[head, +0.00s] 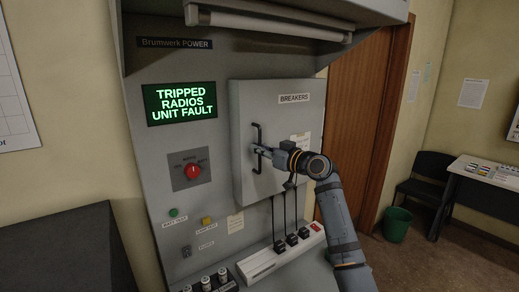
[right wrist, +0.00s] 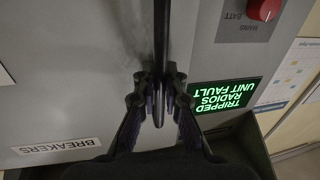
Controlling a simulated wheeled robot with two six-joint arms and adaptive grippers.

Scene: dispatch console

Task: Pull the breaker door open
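The breaker door (head: 290,125) is a grey panel labelled BREAKERS on the console front, and its face also shows in the right wrist view (right wrist: 70,95). It looks flush or nearly so; I cannot tell if there is a gap. Its black vertical bar handle (head: 256,135) is near the door's left edge. My right gripper (head: 262,150) is at the handle's middle. In the right wrist view the handle (right wrist: 161,40) runs between the two fingers, which are closed in on it from both sides. My left gripper is in neither view.
A lit green screen (head: 181,103) and a red rotary knob (head: 193,171) are left of the door. Black plugs with cables (head: 291,239) stand on a white strip below it. A wooden door (head: 365,110), a chair (head: 425,180) and a green bin (head: 397,224) are to the right.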

